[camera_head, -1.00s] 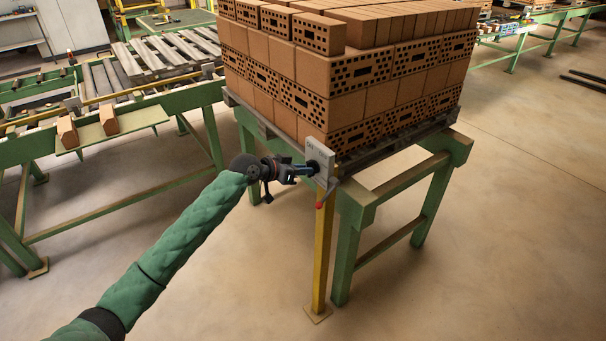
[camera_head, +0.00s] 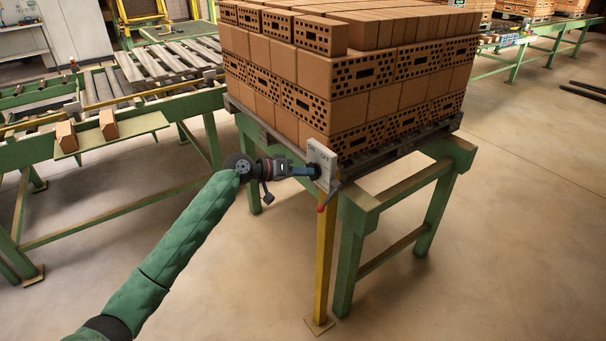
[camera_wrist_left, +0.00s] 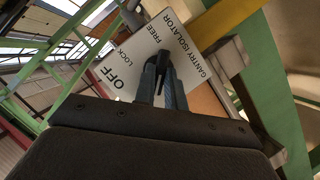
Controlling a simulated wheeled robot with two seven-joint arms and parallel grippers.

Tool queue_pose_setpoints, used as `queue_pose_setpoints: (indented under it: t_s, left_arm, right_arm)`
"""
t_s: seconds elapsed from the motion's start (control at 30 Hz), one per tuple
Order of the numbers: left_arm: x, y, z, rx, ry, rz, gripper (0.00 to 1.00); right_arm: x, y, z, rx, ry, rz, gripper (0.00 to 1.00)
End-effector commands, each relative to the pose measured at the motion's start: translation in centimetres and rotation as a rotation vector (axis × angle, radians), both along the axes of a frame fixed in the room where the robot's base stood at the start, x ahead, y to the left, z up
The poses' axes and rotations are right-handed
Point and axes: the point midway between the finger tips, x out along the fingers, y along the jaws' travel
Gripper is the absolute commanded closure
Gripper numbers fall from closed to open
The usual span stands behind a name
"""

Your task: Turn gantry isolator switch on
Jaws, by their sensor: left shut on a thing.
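The gantry isolator is a pale grey box (camera_head: 322,158) on top of a yellow post, at the near corner of the pallet stand. In the left wrist view its white face plate (camera_wrist_left: 122,84) reads GANTRY ISOLATOR, OFF, LOCK and FREE. My left gripper (camera_head: 314,171) reaches the front of the box from the left. In the left wrist view its fingers (camera_wrist_left: 162,68) are shut on the dark switch handle (camera_wrist_left: 163,57), which they largely hide. A red-tipped lever (camera_head: 328,197) slants below the box. My right gripper is out of view.
A pallet of perforated bricks (camera_head: 365,105) stands on a green stand (camera_head: 350,240) right behind the isolator. The yellow post (camera_head: 323,260) carries the box. A green roller conveyor (camera_head: 120,180) is at the left. The floor in front is clear.

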Motion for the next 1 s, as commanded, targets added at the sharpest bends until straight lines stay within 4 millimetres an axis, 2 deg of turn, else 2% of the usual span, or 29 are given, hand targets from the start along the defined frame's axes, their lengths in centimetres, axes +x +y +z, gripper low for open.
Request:
queue_pose_setpoints:
  t_s: [0.37,0.4,0.5,0.93,0.97,1.0]
  left_arm:
    - [0.1,0.1,0.1,-0.005,0.003,0.002,1.00]
    - [0.1,0.1,0.1,-0.004,0.002,0.002,0.84]
    - [0.1,0.1,0.1,-0.004,0.003,0.001,0.66]
    - [-0.1,0.6,0.1,-0.003,0.003,0.002,0.66]
    - [-0.2,0.8,0.1,-0.003,0.002,0.001,0.66]
    - [-0.3,1.1,0.2,-0.004,0.002,0.001,0.66]
  right_arm:
    - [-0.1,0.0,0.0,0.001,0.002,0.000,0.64]
    - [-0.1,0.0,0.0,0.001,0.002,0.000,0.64]
    - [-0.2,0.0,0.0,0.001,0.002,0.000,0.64]
    - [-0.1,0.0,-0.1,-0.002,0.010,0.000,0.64]
    - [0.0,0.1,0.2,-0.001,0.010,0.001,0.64]
    - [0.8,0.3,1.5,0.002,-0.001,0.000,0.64]
